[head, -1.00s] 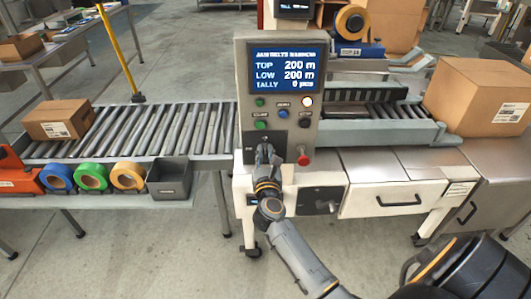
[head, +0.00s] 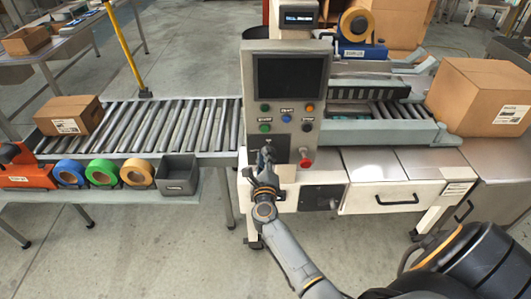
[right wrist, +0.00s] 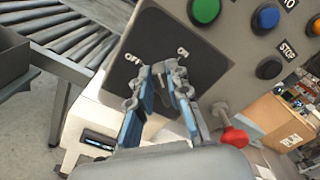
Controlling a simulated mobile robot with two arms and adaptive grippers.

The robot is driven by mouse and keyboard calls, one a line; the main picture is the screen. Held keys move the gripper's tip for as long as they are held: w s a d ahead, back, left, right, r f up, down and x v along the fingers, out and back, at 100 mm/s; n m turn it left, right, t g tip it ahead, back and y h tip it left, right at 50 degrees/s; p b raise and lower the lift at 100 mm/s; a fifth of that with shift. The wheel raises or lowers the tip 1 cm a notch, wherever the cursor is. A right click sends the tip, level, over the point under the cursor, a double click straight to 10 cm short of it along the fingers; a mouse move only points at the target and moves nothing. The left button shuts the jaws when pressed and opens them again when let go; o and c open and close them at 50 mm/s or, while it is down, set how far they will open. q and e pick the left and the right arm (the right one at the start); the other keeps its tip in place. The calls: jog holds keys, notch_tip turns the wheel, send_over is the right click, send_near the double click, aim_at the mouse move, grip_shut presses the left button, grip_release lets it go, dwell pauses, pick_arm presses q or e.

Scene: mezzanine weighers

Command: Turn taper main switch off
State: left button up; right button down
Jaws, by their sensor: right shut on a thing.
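The taper's main switch is on a black plate (right wrist: 165,30) marked OFF and ON, low on the grey control panel (head: 322,62). My right gripper (head: 266,153) is at this switch, and in the right wrist view its jaws (right wrist: 160,78) are shut on the switch handle between the two labels. The fingers hide most of the handle, so its exact angle is hard to tell. The panel's screen (head: 290,77) is dark. The orange button (head: 309,107) looks unlit. My left gripper is not in view.
A red knob (head: 305,163) sticks out just right of the switch. Green, blue and black buttons are above it. A roller conveyor (head: 150,125) with a carton (head: 70,115), tape rolls and a grey bin (head: 177,175) lie left. A larger carton (head: 480,97) stands right.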

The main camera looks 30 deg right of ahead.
jog(key=shift+w+a+f+n+p, duration=0.1)
jog(key=shift+f+n+p, duration=0.25)
jog(key=shift+n, duration=0.9)
jog(key=shift+s+a+f+n+p, duration=0.15)
jog(key=shift+n+p, duration=0.35)
jog(key=shift+n, duration=0.8)
jog(key=shift+w+f+n+p, duration=0.2)
jog(key=shift+n+p, duration=0.25)
jog(key=shift+n, duration=0.8)
jog(key=shift+f, duration=0.15)
jog(key=c, duration=1.3)
grip_release()
jog(key=shift+n, duration=0.3)
jog(key=v, duration=0.7)
jog(key=shift+s+a, duration=0.1)
jog(key=shift+s, duration=0.2)
